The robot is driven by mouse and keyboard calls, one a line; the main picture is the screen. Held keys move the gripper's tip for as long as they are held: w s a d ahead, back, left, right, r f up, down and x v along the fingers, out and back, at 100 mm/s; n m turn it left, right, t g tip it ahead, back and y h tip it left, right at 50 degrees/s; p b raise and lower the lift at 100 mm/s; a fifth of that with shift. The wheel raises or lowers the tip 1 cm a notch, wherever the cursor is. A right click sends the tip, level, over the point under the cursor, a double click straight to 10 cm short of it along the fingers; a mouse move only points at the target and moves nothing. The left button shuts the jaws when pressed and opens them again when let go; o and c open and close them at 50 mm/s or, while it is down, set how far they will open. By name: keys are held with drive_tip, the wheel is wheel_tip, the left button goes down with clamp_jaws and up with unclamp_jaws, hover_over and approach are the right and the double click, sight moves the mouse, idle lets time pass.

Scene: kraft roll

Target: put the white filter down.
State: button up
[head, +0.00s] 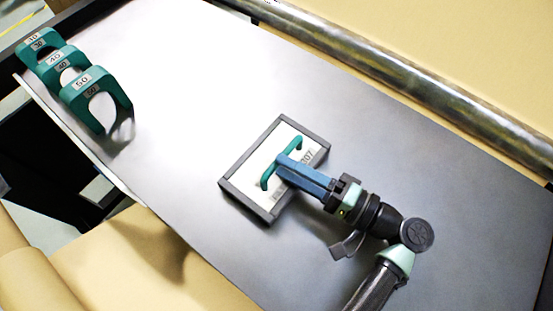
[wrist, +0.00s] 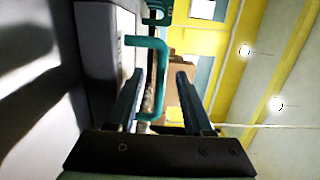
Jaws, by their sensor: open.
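The white filter (head: 255,170) is a flat white panel with a grey frame, a printed label and a teal handle (head: 267,178). It appears to lie flat on the metal table (head: 390,130). My gripper (head: 284,167) reaches over it from the lower right, with its fingertips at the handle. In the wrist view my gripper (wrist: 160,75) is open, and the teal handle bar (wrist: 160,75) shows between its two fingers. The underside of the filter is hidden.
Several teal arched pieces with number labels (head: 95,82) stand at the table's upper left edge. A long metal roller (head: 400,72) runs along the far side beside tan paper (head: 460,40). The table around the filter is clear.

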sight(267, 163)
drive_tip(key=x, duration=0.2)
drive_tip(key=p+x, duration=0.1)
drive_tip(key=x, duration=0.2)
drive_tip(key=shift+w+a+r+p, duration=0.15)
drive_tip(key=shift+w+p, duration=0.15)
drive_tip(key=shift+w, duration=0.15)
clamp_jaws()
idle(1.1)
